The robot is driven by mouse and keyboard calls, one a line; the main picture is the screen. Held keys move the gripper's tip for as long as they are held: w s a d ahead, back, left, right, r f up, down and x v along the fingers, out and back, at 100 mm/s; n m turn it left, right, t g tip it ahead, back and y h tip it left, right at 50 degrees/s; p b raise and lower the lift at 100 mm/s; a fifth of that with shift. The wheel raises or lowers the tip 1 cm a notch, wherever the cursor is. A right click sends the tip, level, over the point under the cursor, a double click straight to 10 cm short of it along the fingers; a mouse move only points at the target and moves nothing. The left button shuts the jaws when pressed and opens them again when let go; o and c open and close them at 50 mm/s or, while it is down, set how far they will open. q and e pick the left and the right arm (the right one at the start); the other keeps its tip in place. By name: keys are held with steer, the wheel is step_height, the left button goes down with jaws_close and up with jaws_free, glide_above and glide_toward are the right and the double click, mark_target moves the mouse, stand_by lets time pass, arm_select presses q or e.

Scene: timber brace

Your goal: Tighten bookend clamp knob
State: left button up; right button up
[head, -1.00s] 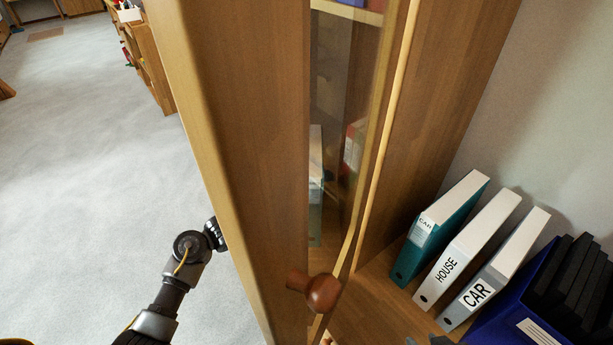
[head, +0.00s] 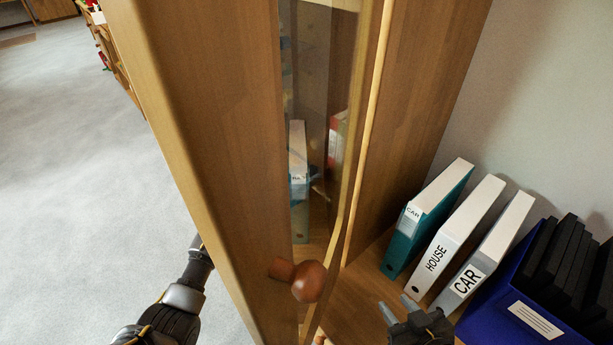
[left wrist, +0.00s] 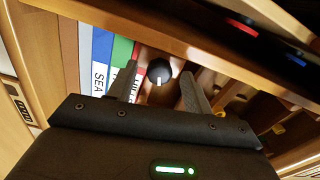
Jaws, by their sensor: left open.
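The black round clamp knob (left wrist: 160,77) with a white mark shows in the left wrist view, beside upright books or binders (left wrist: 101,62), one lettered SEA. My left gripper (left wrist: 157,92) is open, its two fingers on either side of the knob in the picture; I cannot tell whether they touch it. In the head view my left arm passes behind a tall wooden panel, which hides that gripper. My right gripper (head: 399,308) is low in the head view, its fingertips apart and empty, left of the binders.
A brown wooden ball knob (head: 309,282) sticks out from the wooden panel (head: 200,130). A blue box (head: 500,310) holds black items. Grey floor (head: 70,150) is open at left.

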arm_select(q)
steer(key=shift+w+d, duration=0.3)
arm_select(e)
steer(key=shift+w+a+r, duration=0.15)
steer(key=shift+a+r, duration=0.1)
steer(key=shift+r, duration=0.05)
arm_select(q)
steer(key=shift+c, duration=0.2)
steer(key=c, duration=0.9)
arm_select(e)
steer(key=shift+d, duration=0.1)
arm_select(q)
steer(key=m, duration=0.6)
steer(key=shift+m, duration=0.3)
arm_select(e)
steer(key=shift+s+d+f+g+h, duration=0.35)
steer(key=shift+s+d+f, duration=0.2)
steer(key=shift+f, duration=0.25)
arm_select(q)
steer(key=shift+m, duration=0.3)
arm_select(e)
steer(key=shift+w+r, duration=0.1)
